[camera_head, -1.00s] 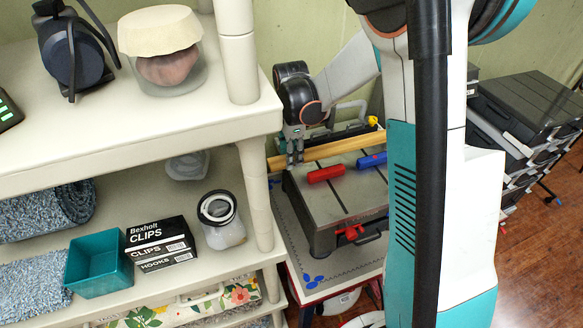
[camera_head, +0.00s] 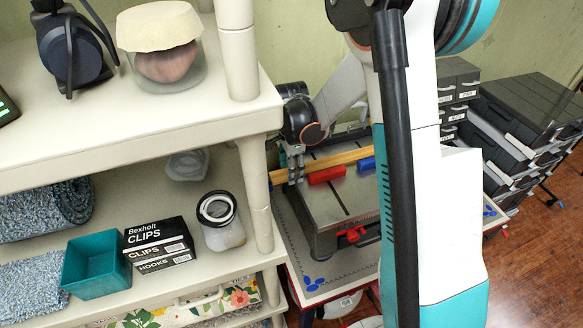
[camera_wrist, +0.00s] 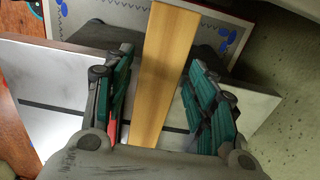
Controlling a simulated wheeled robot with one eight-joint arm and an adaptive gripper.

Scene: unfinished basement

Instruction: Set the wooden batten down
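The wooden batten (camera_head: 345,158) is a long yellow-brown strip. It lies across the grey top of a bench tool (camera_head: 345,200), behind a red block (camera_head: 327,175) and a blue block (camera_head: 367,164). My gripper (camera_head: 296,172) is at the batten's left part, with its fingers pointing down. In the wrist view the batten (camera_wrist: 165,70) runs between the green-padded fingers of my gripper (camera_wrist: 165,90). A gap shows on each side of it, so the gripper is open around it. The batten's far end reaches past the tool's edge.
A cream shelf unit (camera_head: 190,125) stands close left of my gripper, with a jar (camera_head: 220,220), a teal bin (camera_head: 97,265) and clip boxes (camera_head: 158,245). The tool stands on a bench with a pale top (camera_head: 325,265). Dark drawer cases (camera_head: 520,110) are at right.

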